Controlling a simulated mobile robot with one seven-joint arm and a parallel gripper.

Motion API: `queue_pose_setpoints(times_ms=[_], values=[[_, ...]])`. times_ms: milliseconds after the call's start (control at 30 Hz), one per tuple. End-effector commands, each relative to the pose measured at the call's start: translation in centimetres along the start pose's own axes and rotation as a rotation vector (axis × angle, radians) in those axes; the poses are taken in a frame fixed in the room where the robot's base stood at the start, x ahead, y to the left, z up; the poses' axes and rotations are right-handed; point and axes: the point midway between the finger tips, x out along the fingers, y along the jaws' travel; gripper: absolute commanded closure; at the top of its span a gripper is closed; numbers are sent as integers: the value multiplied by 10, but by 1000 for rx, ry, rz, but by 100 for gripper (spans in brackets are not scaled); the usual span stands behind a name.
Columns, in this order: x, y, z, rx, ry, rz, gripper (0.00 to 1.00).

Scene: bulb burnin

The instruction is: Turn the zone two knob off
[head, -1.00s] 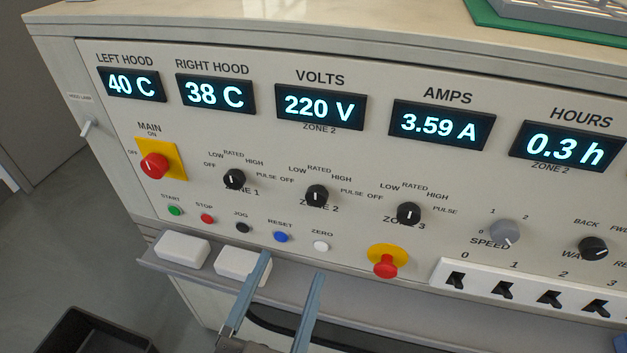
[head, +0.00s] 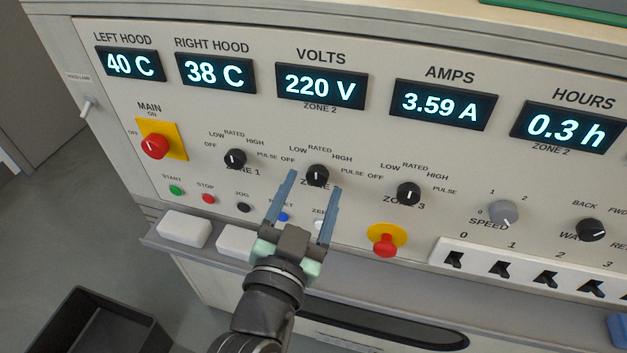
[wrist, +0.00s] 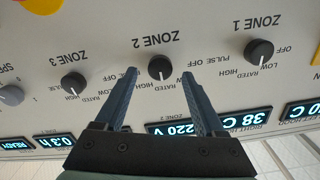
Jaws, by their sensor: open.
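The zone two knob (head: 317,175) is a small black knob on the pale panel, with OFF, LOW, RATED, HIGH and PULSE marked around it. Its pointer looks roughly upward, near RATED. It also shows in the wrist view (wrist: 160,67), upside down, between the fingertips. My gripper (head: 312,180) is open, with two long blue-grey fingers reaching toward the panel either side of the knob. In the wrist view my gripper (wrist: 160,74) is empty; I cannot tell whether the tips touch the panel. The fingers hide part of the ZONE 2 label in the head view.
The zone one knob (head: 235,158) and zone three knob (head: 408,193) sit to either side. Below are small push buttons and a red stop button (head: 386,245) on yellow. A narrow ledge (head: 330,263) runs under the panel. Displays (head: 320,86) line the top.

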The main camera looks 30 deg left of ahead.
Motion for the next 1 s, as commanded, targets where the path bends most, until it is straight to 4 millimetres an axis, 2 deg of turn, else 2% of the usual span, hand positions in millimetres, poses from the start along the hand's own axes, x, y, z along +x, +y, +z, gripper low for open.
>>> queue_pose_setpoints(times_ms=[200,500,567,900,1000], values=[[16,0,0,1,0,0,29],[18,0,0,1,0,0,29],[18,0,0,1,0,0,38],[17,0,0,0,0,0,99],[17,0,0,0,0,0,100]])
